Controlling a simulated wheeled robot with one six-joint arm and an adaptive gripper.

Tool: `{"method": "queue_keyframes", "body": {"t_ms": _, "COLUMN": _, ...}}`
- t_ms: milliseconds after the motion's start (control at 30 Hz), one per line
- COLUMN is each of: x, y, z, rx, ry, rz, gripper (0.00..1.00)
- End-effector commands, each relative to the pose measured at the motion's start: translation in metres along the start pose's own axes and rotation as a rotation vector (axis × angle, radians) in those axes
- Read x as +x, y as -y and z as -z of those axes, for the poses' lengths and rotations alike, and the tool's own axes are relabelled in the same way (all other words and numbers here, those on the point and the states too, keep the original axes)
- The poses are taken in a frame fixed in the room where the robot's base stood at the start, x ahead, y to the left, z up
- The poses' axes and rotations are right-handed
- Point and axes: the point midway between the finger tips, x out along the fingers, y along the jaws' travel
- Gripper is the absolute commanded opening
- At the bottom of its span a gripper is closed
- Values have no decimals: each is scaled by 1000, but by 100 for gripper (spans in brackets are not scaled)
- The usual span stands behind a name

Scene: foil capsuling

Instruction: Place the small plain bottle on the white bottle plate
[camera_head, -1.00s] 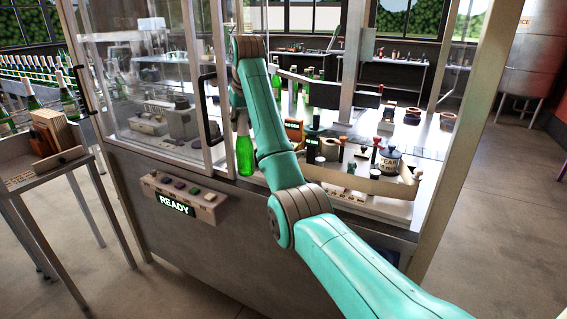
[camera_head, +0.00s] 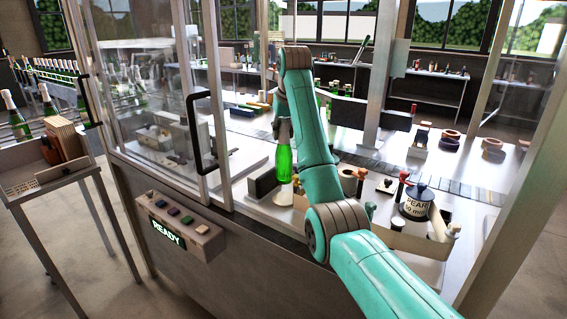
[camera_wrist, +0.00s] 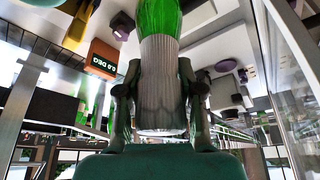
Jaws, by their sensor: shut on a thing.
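A green bottle (camera_head: 284,164) with a pale grey foil neck hangs upright in the head view, above the work deck inside the open front of the machine. My gripper (camera_head: 281,116) is shut on its neck. In the wrist view my gripper (camera_wrist: 160,100) has a finger on each side of the grey neck, and the green body (camera_wrist: 159,15) runs out of the top of the picture. A pale surface shows below the bottle, but I cannot tell clearly whether it is the white bottle plate.
A clear door with a black handle (camera_head: 203,130) stands left of the bottle. A button box reading READY (camera_head: 172,226) juts from the front. A labelled pot (camera_head: 416,203) and small tools stand to the right. A side cart (camera_head: 52,178) is at the left.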

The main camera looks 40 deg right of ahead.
Motion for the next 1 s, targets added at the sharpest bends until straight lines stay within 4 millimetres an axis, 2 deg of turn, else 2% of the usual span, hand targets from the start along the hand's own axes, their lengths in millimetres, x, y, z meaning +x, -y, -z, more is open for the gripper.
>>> {"method": "queue_keyframes", "body": {"t_ms": 100, "x": 15, "y": -5, "z": -8, "rx": 2, "ry": -2, "rz": -1, "gripper": 0}}
{"method": "queue_keyframes", "body": {"t_ms": 367, "x": 31, "y": -9, "z": -14, "rx": 3, "ry": -2, "rz": -1, "gripper": 0}}
{"method": "queue_keyframes", "body": {"t_ms": 600, "x": 57, "y": -16, "z": -24, "rx": 5, "ry": -1, "rz": -2, "gripper": 0}}
{"method": "queue_keyframes", "body": {"t_ms": 933, "x": 60, "y": -16, "z": -25, "rx": 5, "ry": -2, "rz": -2, "gripper": 0}}
{"method": "queue_keyframes", "body": {"t_ms": 967, "x": 61, "y": -16, "z": -26, "rx": 5, "ry": -1, "rz": -2, "gripper": 39}}
{"method": "queue_keyframes", "body": {"t_ms": 1000, "x": 60, "y": -16, "z": -26, "rx": 5, "ry": -1, "rz": -2, "gripper": 49}}
